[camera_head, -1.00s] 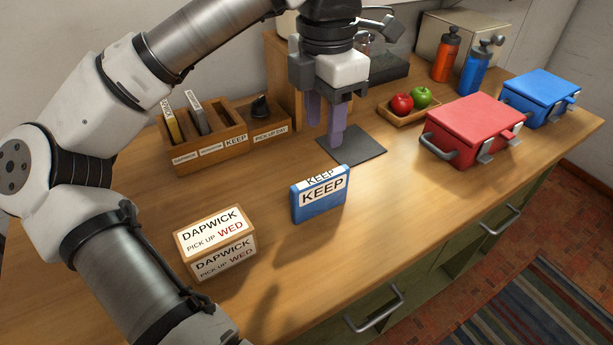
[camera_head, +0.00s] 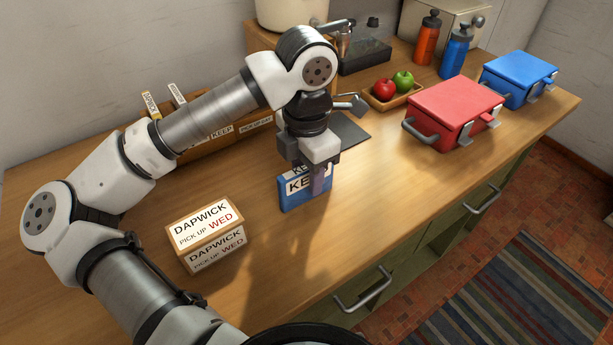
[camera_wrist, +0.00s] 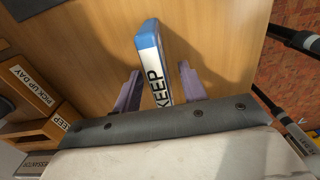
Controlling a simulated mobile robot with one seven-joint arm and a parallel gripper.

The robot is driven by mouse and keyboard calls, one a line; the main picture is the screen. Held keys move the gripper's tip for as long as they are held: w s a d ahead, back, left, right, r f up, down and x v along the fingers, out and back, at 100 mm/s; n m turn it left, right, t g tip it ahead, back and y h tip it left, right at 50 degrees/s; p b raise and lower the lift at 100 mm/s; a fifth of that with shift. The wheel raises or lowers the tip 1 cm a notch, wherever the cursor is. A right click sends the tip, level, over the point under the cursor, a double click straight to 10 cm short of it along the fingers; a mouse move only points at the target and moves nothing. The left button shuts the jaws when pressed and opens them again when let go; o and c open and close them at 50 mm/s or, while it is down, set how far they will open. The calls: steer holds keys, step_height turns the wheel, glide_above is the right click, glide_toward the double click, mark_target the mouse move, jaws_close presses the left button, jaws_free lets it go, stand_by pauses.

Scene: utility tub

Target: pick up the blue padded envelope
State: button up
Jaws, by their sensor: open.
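The blue padded envelope (camera_head: 291,197) stands upright on the wooden counter, with a white KEEP label on its face. My gripper (camera_head: 318,180) is over it, pointing down, and covers part of the label in the head view. In the wrist view the envelope (camera_wrist: 149,45) lies between the two purple fingers of my gripper (camera_wrist: 162,88), with one finger on each side. The jaws are open, and gaps show between the fingers and the envelope.
A DAPWICK box (camera_head: 206,232) stands to the left of the envelope. A wooden sorter (camera_head: 205,148) is behind. A red case (camera_head: 455,112), a blue case (camera_head: 519,77) and a fruit tray (camera_head: 391,101) are at the right. The counter in front is clear.

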steer(key=shift+f, duration=0.55)
jaws_close()
steer(key=shift+r, duration=0.2)
